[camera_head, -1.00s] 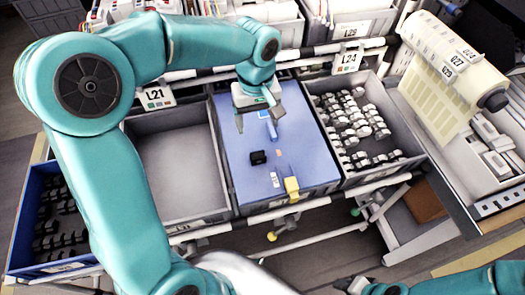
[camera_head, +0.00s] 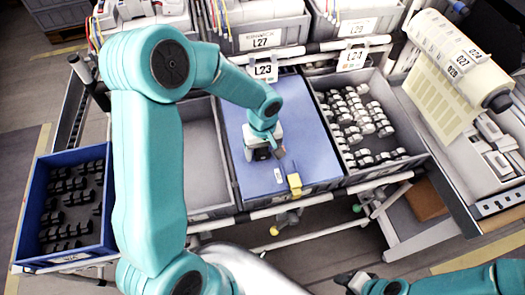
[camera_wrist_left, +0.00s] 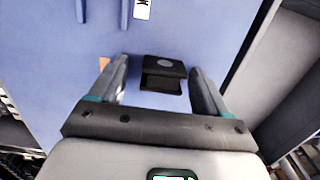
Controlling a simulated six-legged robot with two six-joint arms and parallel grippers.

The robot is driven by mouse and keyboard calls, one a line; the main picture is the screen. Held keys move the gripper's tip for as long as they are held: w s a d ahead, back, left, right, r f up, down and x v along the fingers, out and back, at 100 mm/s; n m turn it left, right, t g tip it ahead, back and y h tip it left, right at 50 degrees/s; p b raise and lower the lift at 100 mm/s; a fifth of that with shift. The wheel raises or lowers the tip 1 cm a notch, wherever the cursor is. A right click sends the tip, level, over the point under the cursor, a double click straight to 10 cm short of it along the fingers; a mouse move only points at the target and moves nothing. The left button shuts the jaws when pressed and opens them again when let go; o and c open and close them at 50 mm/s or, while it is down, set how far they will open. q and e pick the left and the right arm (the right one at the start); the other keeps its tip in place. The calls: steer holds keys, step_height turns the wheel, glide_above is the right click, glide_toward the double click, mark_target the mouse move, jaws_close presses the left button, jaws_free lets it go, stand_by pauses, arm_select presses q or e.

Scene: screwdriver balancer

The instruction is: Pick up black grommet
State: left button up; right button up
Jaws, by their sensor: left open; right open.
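The black grommet (camera_wrist_left: 163,74) is a small dark block on the blue surface (camera_head: 245,180). In the left wrist view it sits between the two open fingers of my left gripper (camera_wrist_left: 161,85), nearer the right finger, with gaps on both sides. In the head view my left gripper (camera_head: 264,154) hangs low over the grommet (camera_head: 262,154) and hides part of it. My right gripper (camera_head: 352,280) is open and empty at the bottom edge, away from the blue surface.
A grey bin with several white parts (camera_head: 412,150) stands to the right. A blue bin with several black parts (camera_head: 32,215) stands at left. An empty grey bin (camera_head: 205,160) adjoins the blue surface.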

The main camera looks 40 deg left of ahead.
arm_select(q)
steer(key=shift+s+r, duration=0.15)
steer(key=shift+s, duration=0.15)
steer(key=c, duration=0.5)
steer(key=shift+w, duration=0.2)
steer(key=c, duration=0.5)
